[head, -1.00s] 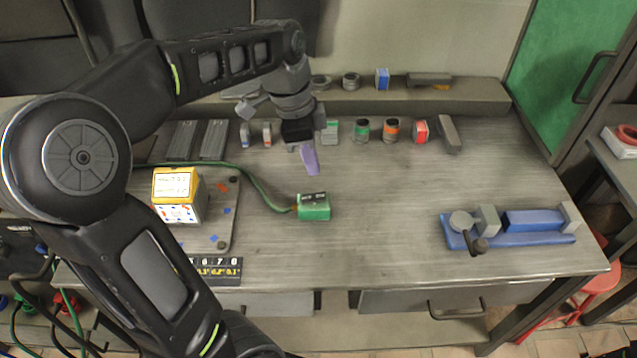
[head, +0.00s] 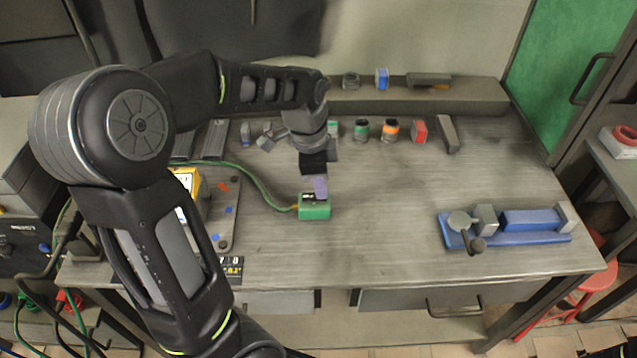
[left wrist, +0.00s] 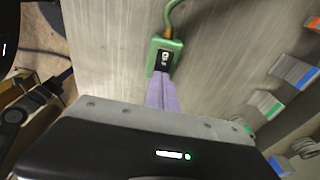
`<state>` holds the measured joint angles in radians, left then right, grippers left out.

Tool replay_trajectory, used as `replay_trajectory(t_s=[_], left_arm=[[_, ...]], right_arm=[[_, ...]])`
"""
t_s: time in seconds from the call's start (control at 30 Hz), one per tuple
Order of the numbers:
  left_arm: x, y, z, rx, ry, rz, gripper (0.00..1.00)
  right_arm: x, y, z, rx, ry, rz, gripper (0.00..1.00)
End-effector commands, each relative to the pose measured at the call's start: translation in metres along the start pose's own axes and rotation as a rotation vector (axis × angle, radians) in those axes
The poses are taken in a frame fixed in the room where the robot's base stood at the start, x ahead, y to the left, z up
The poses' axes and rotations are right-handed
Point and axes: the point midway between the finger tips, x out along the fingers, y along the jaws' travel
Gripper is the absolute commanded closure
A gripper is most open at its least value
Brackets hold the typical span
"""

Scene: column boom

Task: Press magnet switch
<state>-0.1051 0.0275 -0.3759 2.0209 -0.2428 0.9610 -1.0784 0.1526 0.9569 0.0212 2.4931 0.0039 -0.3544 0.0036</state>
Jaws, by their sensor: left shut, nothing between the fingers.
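The magnet switch looks to be the green box (head: 314,210) with a black top, on the workbench at the end of a green cable. My left gripper (head: 321,190) points down just above the box's back part, its purple fingers together with nothing between them. In the left wrist view the green box (left wrist: 164,57) shows with its black rocker (left wrist: 163,60), and the closed fingertips (left wrist: 162,78) overlap its near edge. I cannot tell whether the tips touch it. My right gripper is not in view.
A yellow-and-white box (head: 187,180) on a plate is partly behind my left arm. A blue vise (head: 510,224) stands at the right of the bench. Several small cans and boxes line the back, including an orange-banded can (head: 390,130). The bench (head: 385,215) between box and vise is clear.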

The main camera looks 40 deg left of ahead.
Motion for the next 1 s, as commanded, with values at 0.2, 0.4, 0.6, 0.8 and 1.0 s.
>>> replay_trajectory(t_s=[0.2,0.4,0.6,0.8,1.0], left_arm=[[0.003,0.001,0.002,-0.001,-0.019,0.005,1.0],[0.002,0.001,0.007,-0.002,-0.02,0.006,1.0],[-0.001,0.001,0.015,-0.004,-0.02,0.006,1.0],[-0.002,0.001,0.018,-0.001,-0.02,0.006,1.0],[-0.002,0.001,0.017,0.0,-0.018,0.005,1.0]], right_arm=[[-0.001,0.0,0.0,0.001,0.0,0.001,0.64],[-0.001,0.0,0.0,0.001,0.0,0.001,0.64],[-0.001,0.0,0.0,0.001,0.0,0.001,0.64],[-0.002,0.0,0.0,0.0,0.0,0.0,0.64],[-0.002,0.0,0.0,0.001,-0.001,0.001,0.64]])
